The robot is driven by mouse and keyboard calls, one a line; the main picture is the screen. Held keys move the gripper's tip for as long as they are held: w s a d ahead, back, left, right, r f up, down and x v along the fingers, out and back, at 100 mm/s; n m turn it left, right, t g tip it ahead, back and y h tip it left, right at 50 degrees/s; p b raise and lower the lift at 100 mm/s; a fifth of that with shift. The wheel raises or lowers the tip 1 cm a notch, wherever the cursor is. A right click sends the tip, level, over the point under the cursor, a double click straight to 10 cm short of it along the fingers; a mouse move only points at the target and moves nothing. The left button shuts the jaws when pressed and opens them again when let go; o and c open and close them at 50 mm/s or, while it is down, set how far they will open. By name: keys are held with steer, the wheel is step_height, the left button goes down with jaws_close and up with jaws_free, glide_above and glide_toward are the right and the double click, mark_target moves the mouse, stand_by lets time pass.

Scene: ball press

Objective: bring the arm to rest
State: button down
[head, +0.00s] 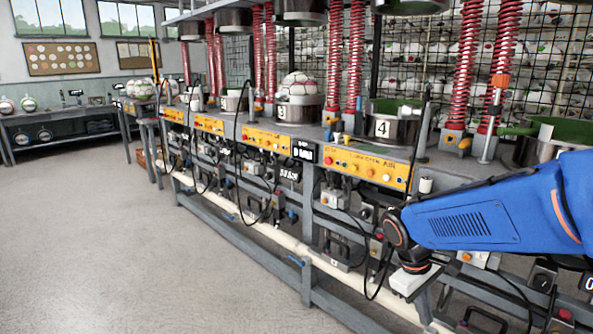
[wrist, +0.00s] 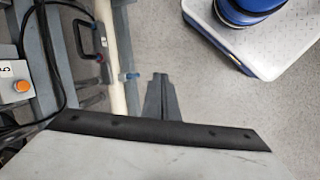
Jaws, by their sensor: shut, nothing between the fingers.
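My arm comes in from the right in the head view, blue with a dark wrist, and hangs in front of the bench frame (head: 306,268). My gripper (wrist: 158,76) shows in the wrist view as two grey fingers pressed together, pointing away over the grey floor (wrist: 190,70). Nothing is between them. In the head view the wrist end points down, low beside the bench's lower pipe (head: 255,232); the fingertips are hard to make out there.
The press bench holds several metal pots, one marked 4 (head: 383,128), and yellow control panels (head: 365,169). A ball (head: 299,83) sits at pot 3 (head: 291,112). Hoses and cables hang along the bench front. The floor (head: 110,235) at left is clear.

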steer(key=s+a+r+m+t+y, duration=0.1)
steer(key=s+r+m+t+y, duration=0.2)
steer(key=s, duration=1)
steer(key=shift+s+r+m+t+y, duration=0.15)
steer(key=shift+r+m+t+y, duration=0.15)
steer(key=shift+r+m+t, duration=1.35)
